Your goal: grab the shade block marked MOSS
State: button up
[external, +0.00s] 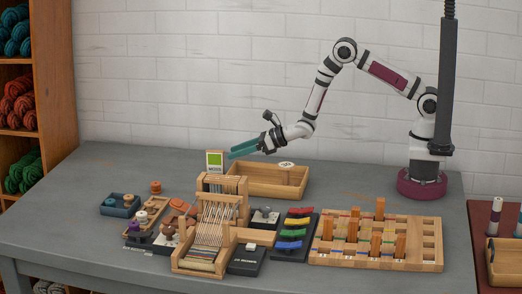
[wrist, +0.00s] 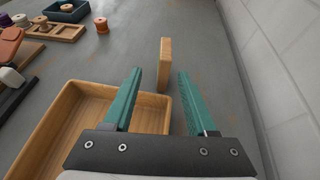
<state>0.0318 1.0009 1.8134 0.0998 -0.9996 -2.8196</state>
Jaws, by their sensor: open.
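The MOSS block (external: 215,161) is a pale wooden block with a green patch and a MOSS label on its face. It stands upright behind the small loom, which may hide its foot in the external view. In the wrist view the wooden block (wrist: 165,62) shows narrow side on, its label out of sight. My gripper (external: 243,147) has teal fingers and is just right of the block. In the wrist view my gripper (wrist: 160,75) is open and empty, with the block ahead between the lines of its fingers; contact cannot be told.
A shallow wooden tray (external: 246,190) lies below and right of my gripper; it also shows in the wrist view (wrist: 73,92). The loom (external: 212,225) stands in front of the block. A dark blue tray (external: 119,211) with spools is at left. The white wall (wrist: 285,70) runs along the right in the wrist view.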

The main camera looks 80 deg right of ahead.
aim_at(217, 172)
jog(key=shift+x, duration=1.25)
jog(key=x, duration=0.5)
jog(key=shift+w+d+r, duration=0.15)
jog(key=shift+w+d, duration=0.15)
jog(key=shift+w, duration=0.1)
grip_shut()
